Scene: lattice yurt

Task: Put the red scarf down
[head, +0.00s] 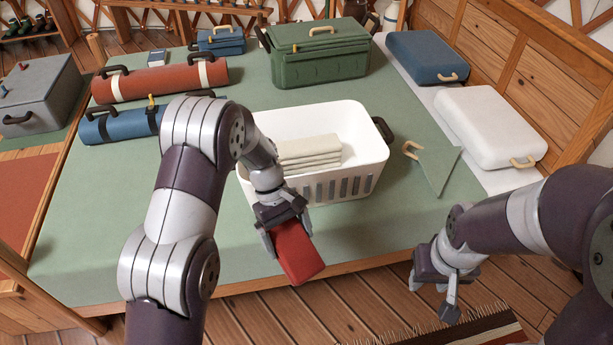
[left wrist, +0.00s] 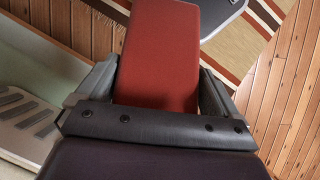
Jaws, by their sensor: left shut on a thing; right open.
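The red scarf (head: 297,250) is a folded red block held in my left gripper (head: 284,230), which is shut on it. In the head view it hangs tilted in front of the white basket, near the table's front edge. In the left wrist view the scarf (left wrist: 160,55) sits between the two fingers (left wrist: 155,85), with floor and a striped rug beyond it. My right gripper (head: 435,295) is open and empty, low at the right, past the table's front edge.
A white basket (head: 372,165) with folded cream cloths (head: 308,150) stands on the green-topped table (head: 90,225). Red and blue rolls (head: 160,80), a green box (head: 318,55) and pillow-like cases (head: 490,125) stand around it. The table's front left is clear. A striped rug (head: 480,330) lies on the floor.

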